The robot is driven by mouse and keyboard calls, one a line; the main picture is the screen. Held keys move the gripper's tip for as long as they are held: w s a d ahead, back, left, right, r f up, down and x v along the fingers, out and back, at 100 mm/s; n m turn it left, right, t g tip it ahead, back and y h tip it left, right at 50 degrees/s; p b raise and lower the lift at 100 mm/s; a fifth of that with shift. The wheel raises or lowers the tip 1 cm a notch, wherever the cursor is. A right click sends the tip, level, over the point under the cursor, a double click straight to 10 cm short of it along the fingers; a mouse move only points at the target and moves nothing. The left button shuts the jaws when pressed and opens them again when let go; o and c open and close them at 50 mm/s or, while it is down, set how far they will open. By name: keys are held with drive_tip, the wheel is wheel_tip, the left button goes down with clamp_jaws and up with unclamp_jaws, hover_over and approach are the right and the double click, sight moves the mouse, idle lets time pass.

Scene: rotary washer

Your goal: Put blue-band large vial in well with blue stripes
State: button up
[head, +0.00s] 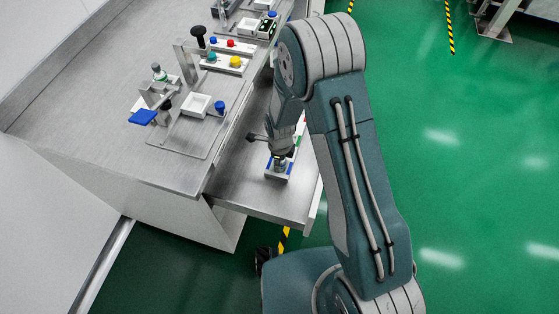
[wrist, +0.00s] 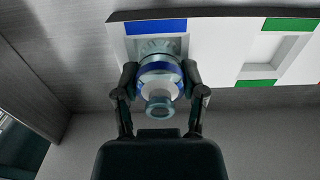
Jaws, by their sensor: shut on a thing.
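The large vial with a blue band (wrist: 160,72) is between the two fingers of my gripper (wrist: 160,90) in the wrist view. My gripper is shut on it. The vial is at the well with blue stripes (wrist: 155,27), at the left end of a white rack. Its lower end overlaps the well opening; I cannot tell how deep it sits. In the head view my gripper (head: 281,158) is over the rack's near end, where blue stripes (head: 277,175) show on the lower shelf. The arm hides part of the rack there.
A second well with green stripes (wrist: 272,52) lies to the right in the rack and looks empty. In the head view the upper bench (head: 80,120) holds a fixture with a blue plate (head: 142,117), a white tray (head: 196,105) and colored knobs. The lower shelf (head: 240,190) is bare left of the rack.

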drive_tip(key=o, duration=1)
drive_tip(key=shift+a+f, duration=0.15)
wheel_tip(320, 180, up, 12)
drive_tip(key=shift+r, duration=0.2)
drive_tip(key=s+d+r+n+t, duration=0.1)
drive_tip(key=s+d+r+n, duration=0.15)
drive_tip(key=r, duration=0.35)
drive_tip(key=s+d+r+n+t, duration=0.1)
drive_tip(key=d+r+n, duration=0.1)
drive_tip(key=r+n, duration=0.25)
drive_tip(key=s+d+r+n+t, duration=0.1)
drive_tip(key=s+d+r+n, duration=0.15)
drive_tip(key=r, duration=0.45)
drive_tip(key=s+d+r+n+t, duration=0.1)
drive_tip(key=s+d+r+n, duration=0.1)
drive_tip(key=s+r+n, duration=0.1)
drive_tip(key=s+d+r+n, duration=0.2)
drive_tip(key=s+r+n, duration=0.1)
drive_tip(key=s+n, duration=0.2)
drive_tip(key=s+d+r+n+t, duration=0.1)
drive_tip(key=s+r+n, duration=0.2)
drive_tip(key=s+n, duration=0.1)
drive_tip(key=shift+s+d+r+n+t, duration=0.3)
drive_tip(key=shift+s+d, duration=0.1)
drive_tip(key=shift+s, duration=0.2)
